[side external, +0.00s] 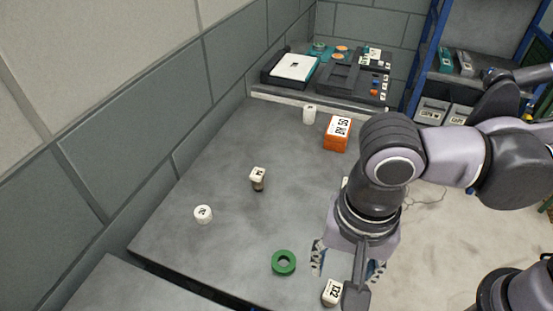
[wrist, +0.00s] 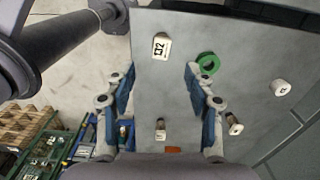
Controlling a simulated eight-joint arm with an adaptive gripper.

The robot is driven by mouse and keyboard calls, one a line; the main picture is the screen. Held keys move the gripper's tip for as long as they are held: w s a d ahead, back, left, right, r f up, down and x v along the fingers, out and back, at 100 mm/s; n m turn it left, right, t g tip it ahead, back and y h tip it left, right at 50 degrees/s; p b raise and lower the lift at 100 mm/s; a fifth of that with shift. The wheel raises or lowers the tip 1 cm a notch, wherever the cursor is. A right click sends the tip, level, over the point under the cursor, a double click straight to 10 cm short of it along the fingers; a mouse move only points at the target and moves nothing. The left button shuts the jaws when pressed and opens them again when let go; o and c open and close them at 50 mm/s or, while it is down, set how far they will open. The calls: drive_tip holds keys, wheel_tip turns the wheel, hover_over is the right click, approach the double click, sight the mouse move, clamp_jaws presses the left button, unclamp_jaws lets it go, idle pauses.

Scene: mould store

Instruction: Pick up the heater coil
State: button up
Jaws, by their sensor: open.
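No part is clearly recognisable as the heater coil. A green ring (side external: 275,268) lies flat near the table's front edge; it also shows in the wrist view (wrist: 203,68), just right of the right fingertip. A white labelled block (side external: 332,291) lies near it, and in the wrist view (wrist: 161,46) it sits beyond the fingertips. A small part with a white label and brownish base (side external: 258,179) stands mid-table. A similar small part (wrist: 160,131) shows between the fingers in the wrist view. My gripper (wrist: 160,72) is open and empty above the table, pointing down.
A white cylinder (side external: 203,214) lies at left and another (side external: 309,114) stands at the back. An orange labelled box (side external: 336,138) stands behind my arm. Trays and a dark panel (side external: 345,82) fill the back. The grey table (side external: 215,165) is clear between parts; a block wall borders it.

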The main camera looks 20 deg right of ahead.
sight(333, 290)
drive_tip(key=shift+f, duration=5.2)
clamp_jaws()
